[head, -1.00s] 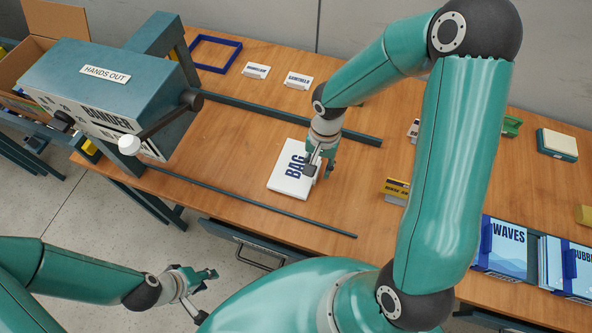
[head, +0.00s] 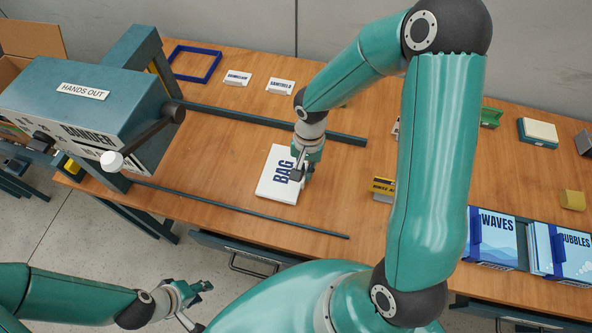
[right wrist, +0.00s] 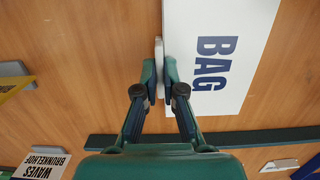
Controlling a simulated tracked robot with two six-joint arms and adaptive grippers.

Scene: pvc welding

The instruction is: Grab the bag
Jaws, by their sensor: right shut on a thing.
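The bag (head: 272,176) is a flat white block with "BAG" in dark blue letters, lying on the wooden table. In the right wrist view the bag (right wrist: 235,85) shows large at the upper right. My right gripper (head: 304,172) is at the bag's right edge. In the right wrist view my right gripper (right wrist: 160,82) has its fingers close together, with a thin white edge piece of the bag between them. My left gripper (head: 200,302) is low at the left, away from the table, its fingers apart and empty.
A teal "HANDS OUT" bander machine (head: 95,95) stands left of the bag. Dark rails (head: 250,212) run along the table in front of and behind it. Small sign cards (head: 280,86) and a blue frame (head: 196,64) are behind. "WAVES" packs (head: 497,236) stand right.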

